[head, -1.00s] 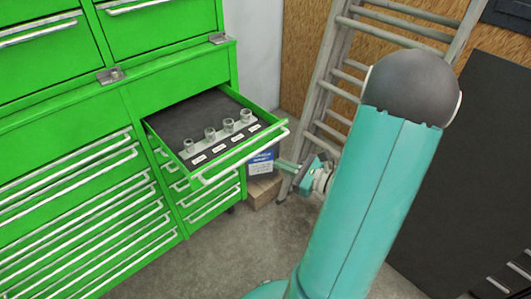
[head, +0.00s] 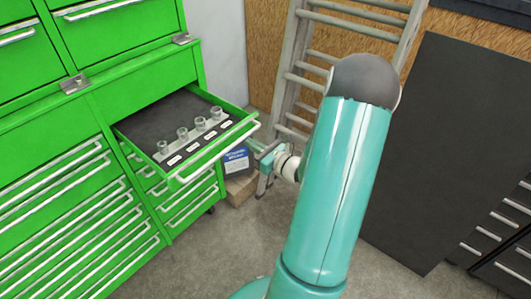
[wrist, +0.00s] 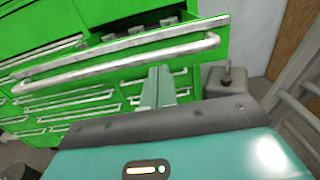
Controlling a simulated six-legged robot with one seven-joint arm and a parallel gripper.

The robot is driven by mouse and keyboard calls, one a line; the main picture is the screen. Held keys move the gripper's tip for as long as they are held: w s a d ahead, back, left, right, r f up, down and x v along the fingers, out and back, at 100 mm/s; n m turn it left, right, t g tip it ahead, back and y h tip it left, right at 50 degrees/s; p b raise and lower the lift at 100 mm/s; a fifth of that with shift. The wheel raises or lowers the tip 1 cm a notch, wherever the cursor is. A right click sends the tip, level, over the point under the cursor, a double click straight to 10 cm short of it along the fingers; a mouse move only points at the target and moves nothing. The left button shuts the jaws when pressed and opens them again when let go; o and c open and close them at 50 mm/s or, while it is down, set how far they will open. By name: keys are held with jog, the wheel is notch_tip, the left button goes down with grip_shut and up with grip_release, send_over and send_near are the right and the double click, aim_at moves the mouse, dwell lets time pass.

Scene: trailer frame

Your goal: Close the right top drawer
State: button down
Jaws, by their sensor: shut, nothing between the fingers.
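The right top drawer (head: 185,135) of the green cabinet is pulled open, with several metal sockets (head: 200,128) on a pale strip inside. Its silver handle (head: 215,153) runs along the front edge. In the wrist view the handle (wrist: 120,60) crosses the upper picture. My gripper (wrist: 158,80) is shut and empty, its fingers pointing toward the drawer front just below the handle. In the head view my gripper (head: 257,146) is close to the right end of the drawer front. I cannot tell whether it touches.
The green cabinet (head: 140,85) has several shut drawers left of and below the open one. A ladder (head: 320,60) leans at the back right. A box with a blue label (head: 236,162) is on the floor behind my gripper. Dark panel (head: 440,150) at right; grey floor is clear in front.

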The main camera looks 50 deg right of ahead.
aim_at(238, 136)
jog(key=shift+w+a, duration=0.1)
jog(key=shift+w, duration=1.6)
jog(key=shift+w, duration=0.1)
